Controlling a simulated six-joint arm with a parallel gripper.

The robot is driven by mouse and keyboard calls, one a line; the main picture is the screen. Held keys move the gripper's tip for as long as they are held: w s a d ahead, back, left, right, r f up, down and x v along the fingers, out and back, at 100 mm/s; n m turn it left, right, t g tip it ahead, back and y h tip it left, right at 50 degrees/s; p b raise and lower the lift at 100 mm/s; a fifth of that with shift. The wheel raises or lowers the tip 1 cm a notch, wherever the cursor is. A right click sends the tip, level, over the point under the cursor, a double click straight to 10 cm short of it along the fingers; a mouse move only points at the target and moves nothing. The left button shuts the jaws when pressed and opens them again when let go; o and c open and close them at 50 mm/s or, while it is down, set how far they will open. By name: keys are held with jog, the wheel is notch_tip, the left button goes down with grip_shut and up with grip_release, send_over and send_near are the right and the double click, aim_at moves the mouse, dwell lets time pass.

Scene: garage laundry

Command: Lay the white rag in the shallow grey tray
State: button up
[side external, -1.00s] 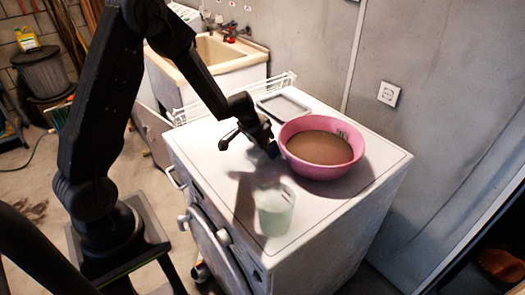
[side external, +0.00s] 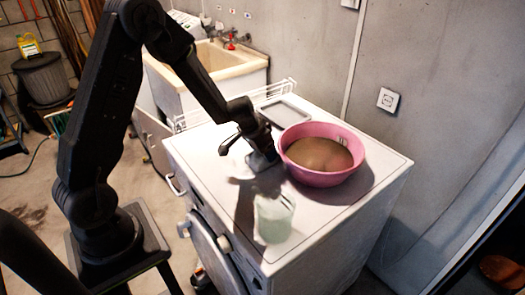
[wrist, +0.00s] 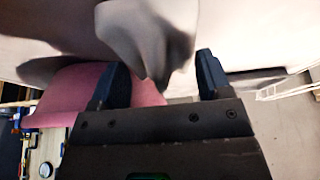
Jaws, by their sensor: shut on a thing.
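The white rag (side external: 262,161) is bunched at the fingertips of my gripper (side external: 265,150), over the left part of the white machine top. In the wrist view the rag (wrist: 150,38) hangs in folds between the two dark fingers of my gripper (wrist: 160,80). My gripper is shut on it. I cannot tell whether the rag's lower edge touches the top. The shallow grey tray (side external: 262,106) lies at the back of the machine top, behind my gripper, and looks empty.
A pink basin (side external: 345,172) with brown contents stands close to the right of my gripper; it also shows in the wrist view (wrist: 62,92). A translucent cup (side external: 273,220) stands in front. A white wire rack (side external: 190,119) runs along the back edge.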

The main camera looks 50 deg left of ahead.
jog(key=shift+a+r, duration=0.1)
jog(key=shift+r, duration=0.75)
jog(key=shift+s+a+r, duration=0.15)
jog(key=shift+a+r, duration=0.05)
jog(key=shift+r, duration=0.4)
jog(key=shift+s+a+r, duration=0.1)
jog(key=shift+a+r, duration=0.05)
jog(key=shift+r, duration=0.45)
jog(key=s+a+r, duration=0.6)
jog(key=s+a, duration=0.1)
jog(key=a, duration=0.1)
jog(key=w+a+r, duration=0.1)
jog(key=w+a, duration=0.5)
jog(key=w, duration=0.4)
jog(key=w+a, duration=0.6)
jog(key=w, duration=0.5)
send_over(292, 118)
jog(key=s, duration=0.2)
notch_tip(292, 118, down, 7)
jog(key=shift+w+a, duration=0.1)
jog(key=shift+f, duration=1.95)
jog(key=shift+f, duration=0.2)
jog(key=o, duration=1)
